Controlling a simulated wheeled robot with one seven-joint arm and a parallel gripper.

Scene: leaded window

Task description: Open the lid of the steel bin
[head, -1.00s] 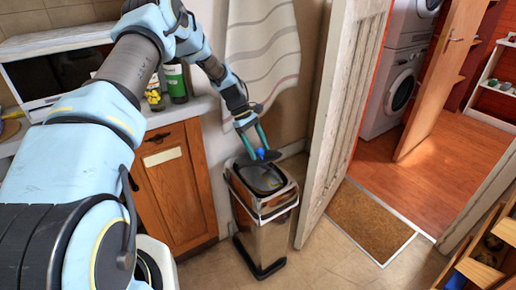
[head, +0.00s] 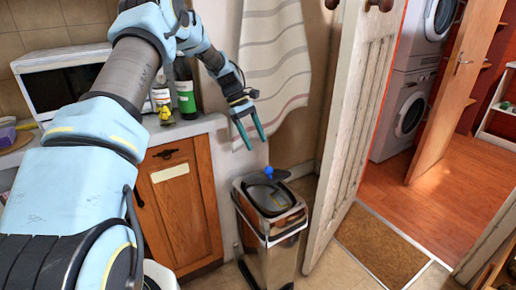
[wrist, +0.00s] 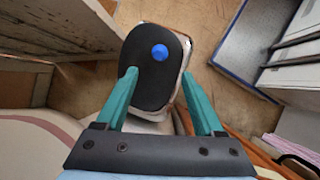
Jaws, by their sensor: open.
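The steel bin (head: 283,250) stands on the floor beside the wooden cabinet. Its dark lid (head: 283,177) carries a blue knob (head: 269,171). In the head view the lid looks like a thin plate toward the back of the bin top, with a dark area in front of it; I cannot tell how far it is raised. In the wrist view the black oval lid (wrist: 150,88) covers most of the bin top, and a silver rim shows at its right. My gripper (head: 257,143) is open and empty, above the knob and apart from it.
An open white door (head: 355,140) stands close to the right of the bin. A striped cloth (head: 275,55) hangs behind my gripper. The counter (head: 190,128) with bottles and a microwave (head: 65,85) is at the left. A brown mat (head: 380,245) lies by the doorway.

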